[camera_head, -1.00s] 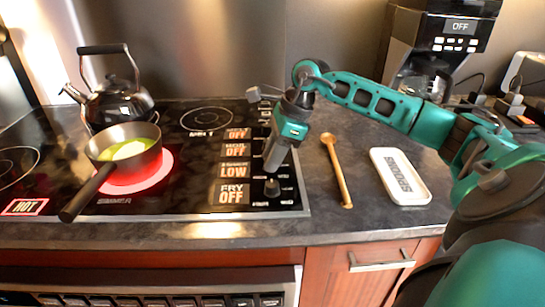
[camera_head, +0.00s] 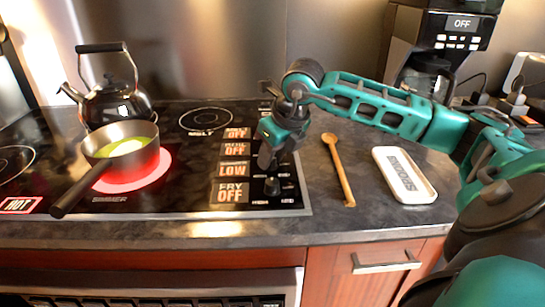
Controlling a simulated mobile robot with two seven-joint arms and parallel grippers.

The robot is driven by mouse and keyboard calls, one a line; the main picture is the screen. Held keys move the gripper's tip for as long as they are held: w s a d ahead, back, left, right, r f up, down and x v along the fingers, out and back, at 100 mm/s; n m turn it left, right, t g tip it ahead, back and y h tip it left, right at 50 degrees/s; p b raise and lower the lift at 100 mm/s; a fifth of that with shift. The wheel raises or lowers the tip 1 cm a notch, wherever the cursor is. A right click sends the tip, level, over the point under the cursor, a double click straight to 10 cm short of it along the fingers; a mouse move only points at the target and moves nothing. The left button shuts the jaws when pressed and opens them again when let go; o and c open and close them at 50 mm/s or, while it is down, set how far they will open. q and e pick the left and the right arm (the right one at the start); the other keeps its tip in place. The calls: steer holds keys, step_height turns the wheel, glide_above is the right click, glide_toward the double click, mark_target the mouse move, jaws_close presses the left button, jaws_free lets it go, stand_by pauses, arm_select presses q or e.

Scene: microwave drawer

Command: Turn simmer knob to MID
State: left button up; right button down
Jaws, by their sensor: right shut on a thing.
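My right gripper (camera_head: 266,162) reaches down from the right over the knob column at the stove's right side. It is shut on the simmer knob in the row of the orange LOW display (camera_head: 233,170). The gripper hides this knob. The black fry knob (camera_head: 272,187) stands just in front of the gripper, beside the FRY OFF display (camera_head: 230,193). A grey pan (camera_head: 120,142) with yellow-green contents sits on the glowing red simmer burner (camera_head: 152,176). My left gripper is not in view.
A black kettle (camera_head: 116,102) stands behind the pan. A wooden spoon (camera_head: 338,168) and a white spoon rest (camera_head: 405,175) lie on the counter right of the stove. A coffee maker (camera_head: 440,50) stands at the back right.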

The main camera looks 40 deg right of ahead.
steer(key=shift+a+m+h, duration=0.1)
steer(key=shift+m+h, duration=0.3)
steer(key=shift+m, duration=0.6)
steer(key=m+h, duration=0.1)
steer(key=m, duration=0.2)
steer(key=shift+a+m+b, duration=0.1)
steer(key=shift+m+b, duration=0.2)
steer(key=shift+m+g+h, duration=0.6)
steer(key=shift+m+g, duration=0.1)
steer(key=shift+m, duration=0.9)
steer(key=c, duration=0.8)
jaws_free()
steer(key=shift+r, duration=0.1)
